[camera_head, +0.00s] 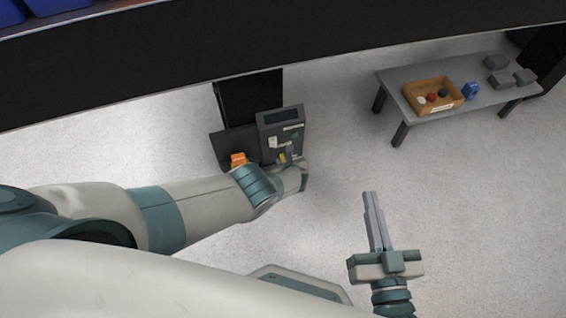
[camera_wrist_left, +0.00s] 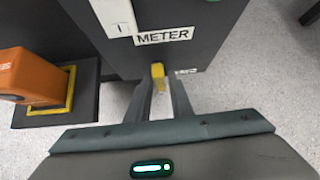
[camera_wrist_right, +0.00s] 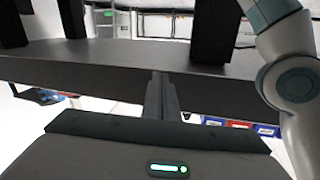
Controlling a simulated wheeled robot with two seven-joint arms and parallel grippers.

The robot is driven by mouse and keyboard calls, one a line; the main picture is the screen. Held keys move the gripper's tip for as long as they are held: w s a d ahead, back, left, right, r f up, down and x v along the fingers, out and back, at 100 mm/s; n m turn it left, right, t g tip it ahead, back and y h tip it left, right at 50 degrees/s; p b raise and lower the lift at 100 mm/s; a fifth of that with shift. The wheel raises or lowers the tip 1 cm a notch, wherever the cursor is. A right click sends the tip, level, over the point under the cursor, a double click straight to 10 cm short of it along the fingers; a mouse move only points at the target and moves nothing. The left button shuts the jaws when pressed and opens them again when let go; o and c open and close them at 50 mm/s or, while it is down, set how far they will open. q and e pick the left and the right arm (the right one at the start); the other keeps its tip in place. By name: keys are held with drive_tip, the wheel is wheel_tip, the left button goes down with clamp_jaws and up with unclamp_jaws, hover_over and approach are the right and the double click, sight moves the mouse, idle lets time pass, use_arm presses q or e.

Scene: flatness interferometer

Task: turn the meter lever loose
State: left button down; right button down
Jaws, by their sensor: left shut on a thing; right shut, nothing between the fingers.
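The meter is a dark grey box (camera_head: 281,123) with a small display on top, standing on the far side of my left arm. In the left wrist view its face (camera_wrist_left: 205,48) carries a "METER" label. The yellow lever (camera_wrist_left: 158,72) sticks out below that label. My left gripper (camera_wrist_left: 160,82) is shut on the lever, with the yellow tip showing between the fingers. In the head view the left wrist hides part of the box's lower face. My right gripper (camera_head: 370,196) is shut and empty, held over open floor to the right.
An orange object (camera_wrist_left: 34,76) sits in a yellow-edged spot left of the meter. A grey table (camera_head: 392,82) at the back right bears a wooden tray (camera_head: 411,100) with balls, a blue item (camera_head: 471,91) and grey blocks (camera_head: 502,79). The floor between is clear.

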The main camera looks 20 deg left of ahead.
drive_tip(key=shift+a+r, duration=0.1)
drive_tip(key=shift+r, duration=0.3)
use_arm(q)
drive_tip(key=c, duration=1.8)
unclamp_jaws()
drive_tip(key=shift+o, duration=0.2)
